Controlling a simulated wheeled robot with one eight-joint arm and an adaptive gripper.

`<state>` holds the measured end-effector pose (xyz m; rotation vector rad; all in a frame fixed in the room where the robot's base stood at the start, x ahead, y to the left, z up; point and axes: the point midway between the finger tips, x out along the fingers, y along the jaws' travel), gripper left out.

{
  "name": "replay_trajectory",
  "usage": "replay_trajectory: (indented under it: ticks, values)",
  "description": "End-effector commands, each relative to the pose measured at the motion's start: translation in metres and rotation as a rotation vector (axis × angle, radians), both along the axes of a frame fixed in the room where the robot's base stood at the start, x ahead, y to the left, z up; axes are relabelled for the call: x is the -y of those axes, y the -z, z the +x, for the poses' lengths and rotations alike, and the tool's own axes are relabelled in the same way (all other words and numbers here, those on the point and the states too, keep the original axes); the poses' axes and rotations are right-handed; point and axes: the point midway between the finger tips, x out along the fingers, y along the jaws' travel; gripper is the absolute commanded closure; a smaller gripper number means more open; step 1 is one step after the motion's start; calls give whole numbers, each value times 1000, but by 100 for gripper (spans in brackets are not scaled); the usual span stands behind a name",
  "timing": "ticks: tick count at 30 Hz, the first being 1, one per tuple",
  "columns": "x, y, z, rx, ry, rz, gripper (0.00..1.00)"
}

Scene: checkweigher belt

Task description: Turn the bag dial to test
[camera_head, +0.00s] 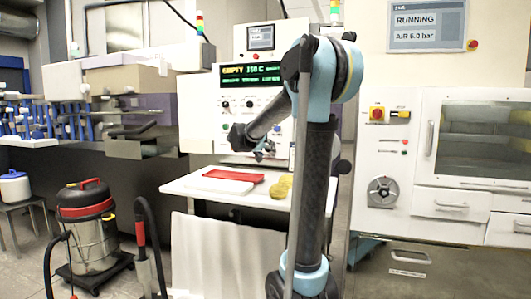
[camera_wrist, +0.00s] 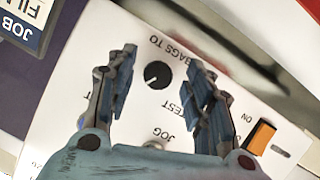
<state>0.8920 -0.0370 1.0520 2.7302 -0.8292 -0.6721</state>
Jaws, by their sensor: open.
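The bag dial (camera_wrist: 157,74) is a small round black knob on a white panel (camera_wrist: 75,85) in the wrist view. Its white pointer mark points to the lower left of the picture. The lettering is upside down: "BAGS TO" is above right of the knob, and a partly hidden word ending in "EST" is below right. My gripper (camera_wrist: 163,62) is open, with one finger on each side of the knob in the picture; I see no contact. In the head view my gripper (camera_head: 262,150) is in front of the control panel (camera_head: 233,103), and I cannot pick out the dial.
An orange rocker switch (camera_wrist: 260,138) marked "ON" sits right of my fingers, and "JOG" is printed below the knob. A white table (camera_head: 190,187) below the panel holds a red tray (camera_head: 235,175) and yellowish items (camera_head: 282,187). A vacuum cleaner (camera_head: 90,230) stands left.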

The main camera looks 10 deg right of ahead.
Motion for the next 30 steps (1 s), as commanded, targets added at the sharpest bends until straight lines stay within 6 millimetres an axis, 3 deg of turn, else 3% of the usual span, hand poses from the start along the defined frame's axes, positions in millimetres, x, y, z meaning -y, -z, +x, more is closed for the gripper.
replay_trajectory:
  ticks: [10, 15, 16, 30]
  values:
    - [2, 1, 2, 0, 0, 0, 55]
    - [2, 1, 2, 0, 0, 0, 93]
    - [1, 1, 2, 0, 0, 0, 96]
    - [1, 1, 2, -38, -1, -67, 96]
